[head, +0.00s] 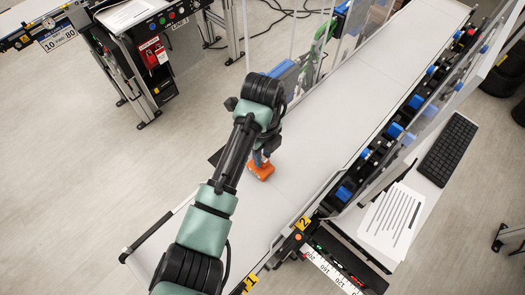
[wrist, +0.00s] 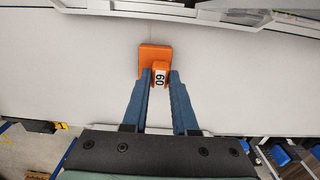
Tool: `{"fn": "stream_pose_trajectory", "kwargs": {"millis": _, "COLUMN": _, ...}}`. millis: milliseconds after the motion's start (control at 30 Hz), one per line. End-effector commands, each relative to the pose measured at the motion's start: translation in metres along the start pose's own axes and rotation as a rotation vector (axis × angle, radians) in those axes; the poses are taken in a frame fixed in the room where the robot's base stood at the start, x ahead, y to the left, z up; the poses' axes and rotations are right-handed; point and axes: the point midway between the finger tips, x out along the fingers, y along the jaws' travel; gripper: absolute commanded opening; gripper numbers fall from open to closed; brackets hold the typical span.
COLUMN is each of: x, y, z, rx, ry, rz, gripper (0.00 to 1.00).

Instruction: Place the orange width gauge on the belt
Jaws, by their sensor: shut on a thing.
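The orange width gauge (wrist: 154,54) is a block with a raised part bearing a white label that reads 60 or 09. My gripper (wrist: 160,78) is shut on this raised part, one blue finger on each side. In the head view the gauge (head: 261,171) shows just below my gripper (head: 261,158), over the white belt (head: 330,110). It appears at or very near the belt surface; I cannot tell whether it touches. My arm hides part of the belt behind it.
Blue-topped rollers or guides (head: 394,130) line the belt's right side. Clear panels and a blue part (head: 285,70) stand on its left. A keyboard (head: 448,148) and a printed sheet (head: 391,220) lie on a side shelf. The belt is otherwise bare.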

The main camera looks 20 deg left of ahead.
Motion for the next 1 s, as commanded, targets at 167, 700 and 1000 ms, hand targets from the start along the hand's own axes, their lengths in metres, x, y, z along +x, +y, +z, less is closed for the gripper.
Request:
{"fn": "stream_pose_trajectory", "kwargs": {"millis": 167, "x": 0.000, "y": 0.000, "z": 0.000, "rx": 0.000, "ry": 0.000, "rz": 0.000, "gripper": 0.00}}
{"fn": "stream_pose_trajectory", "kwargs": {"millis": 700, "x": 0.003, "y": 0.000, "z": 0.000, "rx": 0.000, "ry": 0.000, "rz": 0.000, "gripper": 0.57}}
{"fn": "stream_pose_trajectory", "kwargs": {"millis": 1000, "x": -0.026, "y": -0.001, "z": 0.001, "rx": 0.000, "ry": -0.004, "rz": -0.004, "gripper": 0.57}}
